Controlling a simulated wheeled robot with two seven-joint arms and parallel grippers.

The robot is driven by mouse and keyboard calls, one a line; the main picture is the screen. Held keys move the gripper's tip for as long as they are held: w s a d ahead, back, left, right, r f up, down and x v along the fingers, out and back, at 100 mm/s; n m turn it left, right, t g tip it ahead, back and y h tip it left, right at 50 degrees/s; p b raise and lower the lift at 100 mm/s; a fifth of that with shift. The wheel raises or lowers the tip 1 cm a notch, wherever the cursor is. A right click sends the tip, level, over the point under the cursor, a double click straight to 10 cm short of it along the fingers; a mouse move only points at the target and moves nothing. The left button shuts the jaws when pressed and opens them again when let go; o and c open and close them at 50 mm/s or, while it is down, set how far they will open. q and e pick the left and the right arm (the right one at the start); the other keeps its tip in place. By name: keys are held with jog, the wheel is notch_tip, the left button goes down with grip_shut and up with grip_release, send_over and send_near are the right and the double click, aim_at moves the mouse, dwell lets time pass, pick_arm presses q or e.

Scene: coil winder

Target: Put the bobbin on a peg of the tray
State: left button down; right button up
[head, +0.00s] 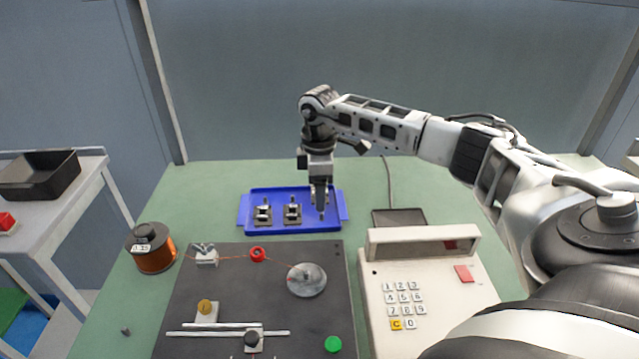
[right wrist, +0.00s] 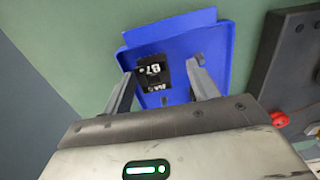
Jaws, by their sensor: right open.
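The blue tray (head: 290,231) lies on the green table beyond the dark machine plate. Two dark bobbins, the left one (head: 263,214) and the middle one (head: 292,212), sit on it side by side, each with a pale upright part. My right gripper (head: 320,207) points down over the tray's right part, close to its floor. In the right wrist view its fingers (right wrist: 161,69) are spread apart over the blue tray (right wrist: 215,50). A dark piece with white marks (right wrist: 152,75) shows between them; contact cannot be told. My left gripper is out of view.
A copper wire spool (head: 155,256) stands left of the machine plate (head: 185,300), which carries a grey disc (head: 307,280) and a red ring (head: 257,254). A keypad box (head: 440,310) stands at right. The table left of the tray is clear.

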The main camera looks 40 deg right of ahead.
notch_tip(320, 180, up, 16)
dwell(0.5)
jog(key=shift+f, duration=0.1)
dwell(0.4)
